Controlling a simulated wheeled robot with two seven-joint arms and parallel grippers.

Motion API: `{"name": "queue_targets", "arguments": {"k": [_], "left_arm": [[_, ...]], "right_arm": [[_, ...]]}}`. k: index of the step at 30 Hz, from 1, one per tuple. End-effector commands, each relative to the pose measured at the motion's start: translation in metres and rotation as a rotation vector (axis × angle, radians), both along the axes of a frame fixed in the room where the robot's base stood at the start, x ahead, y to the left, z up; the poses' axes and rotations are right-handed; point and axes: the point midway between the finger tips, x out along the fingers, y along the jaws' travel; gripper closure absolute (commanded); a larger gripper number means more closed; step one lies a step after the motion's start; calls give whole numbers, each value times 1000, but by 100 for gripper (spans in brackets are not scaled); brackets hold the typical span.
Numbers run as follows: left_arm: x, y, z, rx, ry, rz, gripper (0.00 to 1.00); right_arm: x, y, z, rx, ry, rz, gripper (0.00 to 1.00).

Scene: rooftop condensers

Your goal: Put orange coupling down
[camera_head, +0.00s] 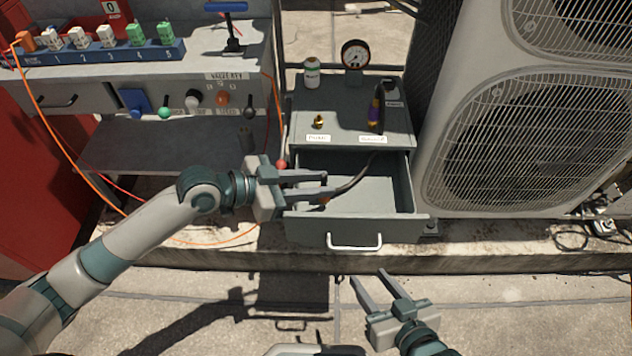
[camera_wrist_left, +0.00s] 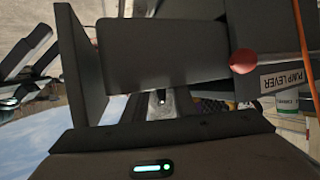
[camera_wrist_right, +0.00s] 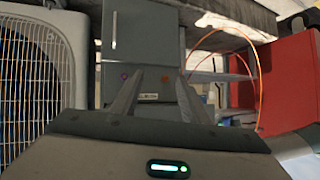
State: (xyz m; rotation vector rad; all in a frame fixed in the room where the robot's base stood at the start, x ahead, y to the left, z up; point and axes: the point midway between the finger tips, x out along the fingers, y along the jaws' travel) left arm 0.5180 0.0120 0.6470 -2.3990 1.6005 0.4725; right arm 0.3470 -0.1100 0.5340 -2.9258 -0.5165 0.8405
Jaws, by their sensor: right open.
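A small orange coupling (camera_head: 324,200) shows at the end of a dark hose, low at the left side of the open drawer. The tips of my left gripper (camera_head: 324,189) reach over the drawer's left edge, right by the coupling. Its two fingers stand some way apart in the head view, but I cannot tell whether they grip the coupling or only flank it. The left wrist view is mostly filled by dark surfaces, and the coupling cannot be made out there. My right gripper (camera_head: 368,275) is open and empty, low in front of the drawer; its fingers also show in the right wrist view (camera_wrist_right: 154,85).
The open drawer (camera_head: 413,205) belongs to a grey cabinet (camera_head: 350,100). A condenser (camera_head: 450,110) blocks the right; a workbench (camera_head: 250,60) stands left.

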Motion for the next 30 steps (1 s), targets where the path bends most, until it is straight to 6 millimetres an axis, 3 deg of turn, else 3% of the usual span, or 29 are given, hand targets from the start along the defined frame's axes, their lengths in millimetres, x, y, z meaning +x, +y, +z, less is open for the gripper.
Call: {"name": "queue_targets", "arguments": {"k": [2, 10, 30], "left_arm": [[-2, 1, -5, 8, 10, 0, 70], [-1, 1, 9, 5, 8, 1, 70], [-37, 89, 49, 5, 4, 1, 70]], "right_arm": [[-1, -1, -1, -2, 7, 0, 58], [-13, -10, -16, -29, 114, -4, 58], [-15, -10, -19, -34, 130, -2, 58]]}}
